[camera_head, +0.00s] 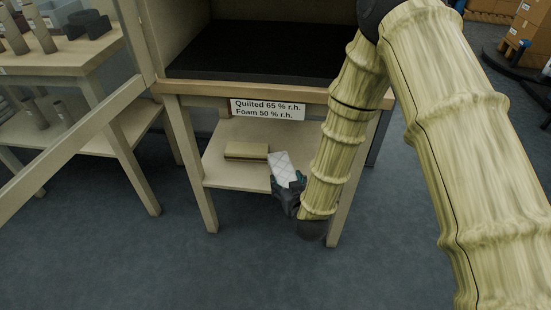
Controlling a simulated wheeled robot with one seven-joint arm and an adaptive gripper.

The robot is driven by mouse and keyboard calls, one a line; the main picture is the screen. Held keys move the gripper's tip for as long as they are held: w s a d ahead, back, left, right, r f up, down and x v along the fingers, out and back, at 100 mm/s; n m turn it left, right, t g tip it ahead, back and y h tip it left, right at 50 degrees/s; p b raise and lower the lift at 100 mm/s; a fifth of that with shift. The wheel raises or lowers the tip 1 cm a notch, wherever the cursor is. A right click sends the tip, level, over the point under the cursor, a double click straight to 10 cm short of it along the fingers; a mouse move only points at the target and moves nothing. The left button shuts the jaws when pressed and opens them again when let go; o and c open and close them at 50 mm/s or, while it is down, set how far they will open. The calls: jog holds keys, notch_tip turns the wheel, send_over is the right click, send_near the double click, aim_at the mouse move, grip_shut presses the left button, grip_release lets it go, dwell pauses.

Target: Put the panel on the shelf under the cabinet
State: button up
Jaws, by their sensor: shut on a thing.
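A white quilted panel (281,168) is held in my gripper (285,185), which is shut on it. The panel is tilted, at or just over the front edge of the lower shelf (228,176). I cannot tell whether it touches the shelf. The cabinet (265,50) stands above this shelf, with a dark interior floor and a label reading "Quilted 65 % r.h. Foam 50 % r.h." (267,109). My arm hides the shelf's right part, and the gripper's fingers are small and partly hidden.
A yellowish-brown block (247,151) lies on the shelf, left of the panel. A cabinet leg (203,205) stands at the shelf's front left corner, another (336,231) beside my arm at right. A wooden table (80,55) with rolls stands at left. Bare shelf shows left of the panel.

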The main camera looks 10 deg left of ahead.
jog(key=shift+w+a+f+b, duration=0.15)
jog(key=shift+a+f+b, duration=0.1)
jog(key=shift+f, duration=0.2)
jog(key=shift+w+a+f+b, duration=0.15)
jog(key=shift+a+f+b, duration=0.05)
jog(key=shift+f, duration=0.2)
jog(key=shift+w+d+f+b, duration=0.15)
jog(key=shift+w+b, duration=0.15)
jog(key=shift+w, duration=0.2)
jog(key=w+d+b, duration=0.1)
jog(key=w+d, duration=0.1)
jog(key=w, duration=0.2)
jog(key=w+d+f+b, duration=0.1)
jog(key=w+d+b, duration=0.1)
jog(key=w, duration=0.2)
jog(key=w+d+b, duration=0.1)
jog(key=w+d, duration=0.1)
jog(key=w, duration=0.2)
jog(key=shift+w+d+f, duration=0.15)
jog(key=shift+w+d, duration=0.2)
jog(key=shift+d, duration=0.05)
jog(key=shift+w+d+f+b, duration=0.1)
jog(key=shift+w+f+b, duration=0.1)
jog(key=shift+f+b, duration=1.3)
jog(key=shift+f, duration=0.4)
jog(key=o, duration=0.7)
jog(key=shift+o, duration=0.2)
jog(key=shift+r, duration=0.1)
